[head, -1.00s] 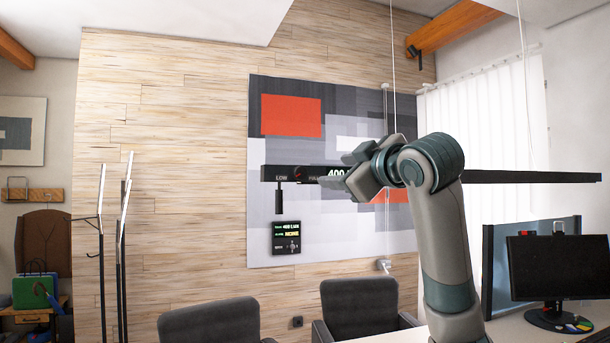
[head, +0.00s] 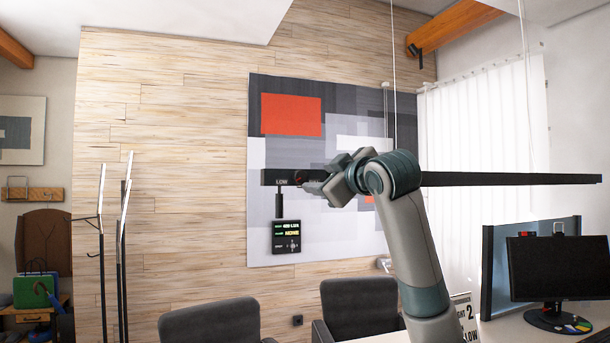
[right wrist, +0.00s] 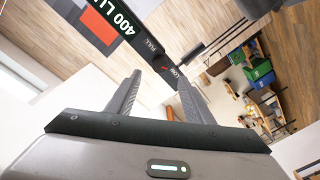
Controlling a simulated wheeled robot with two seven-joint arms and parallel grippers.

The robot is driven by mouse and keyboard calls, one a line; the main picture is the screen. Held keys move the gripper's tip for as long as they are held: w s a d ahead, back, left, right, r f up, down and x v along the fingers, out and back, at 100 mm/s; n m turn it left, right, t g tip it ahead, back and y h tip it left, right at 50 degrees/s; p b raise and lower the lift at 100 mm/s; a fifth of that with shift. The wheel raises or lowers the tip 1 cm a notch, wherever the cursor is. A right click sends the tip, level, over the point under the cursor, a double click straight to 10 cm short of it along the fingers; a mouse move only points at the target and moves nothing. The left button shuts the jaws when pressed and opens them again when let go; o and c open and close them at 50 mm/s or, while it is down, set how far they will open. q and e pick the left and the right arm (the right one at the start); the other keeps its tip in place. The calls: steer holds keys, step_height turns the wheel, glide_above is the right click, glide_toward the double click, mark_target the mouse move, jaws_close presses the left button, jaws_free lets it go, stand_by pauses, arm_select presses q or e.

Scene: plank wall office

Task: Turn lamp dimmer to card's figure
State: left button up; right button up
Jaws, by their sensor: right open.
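The long black lamp bar (head: 500,179) hangs across the view, with LOW and FULL marked at its left end. The dimmer knob (head: 299,178) sits between these marks; it also shows in the right wrist view (right wrist: 163,68), with a red mark. There the bar reads 400 LUX. My right gripper (head: 318,186) is open and close to the knob, which appears just beyond the fingertips, not clearly between them. A card (head: 466,316) on the desk shows a 2 and LOW; my right arm hides part of it. My left gripper is not in view.
A small black panel (head: 286,237) with lit text hangs below the bar's left end. Two dark chairs (head: 362,308) stand below, with a monitor (head: 556,268) on the desk at right. A coat stand (head: 101,240) is at left.

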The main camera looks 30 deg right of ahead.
mark_target(303, 178)
steer(key=w, duration=0.2)
steer(key=w+d+p, duration=0.1)
steer(key=w, duration=0.2)
steer(key=w+p, duration=0.1)
steer(key=w, duration=0.2)
steer(key=shift+w+d, duration=0.15)
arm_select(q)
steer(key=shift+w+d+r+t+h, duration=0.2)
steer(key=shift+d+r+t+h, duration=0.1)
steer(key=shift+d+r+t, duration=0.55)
arm_select(e)
steer(key=shift+w+d, duration=0.1)
steer(key=shift+w, duration=0.45)
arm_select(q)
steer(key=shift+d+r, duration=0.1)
arm_select(e)
steer(key=c, duration=1)
steer(key=shift+c, duration=0.2)
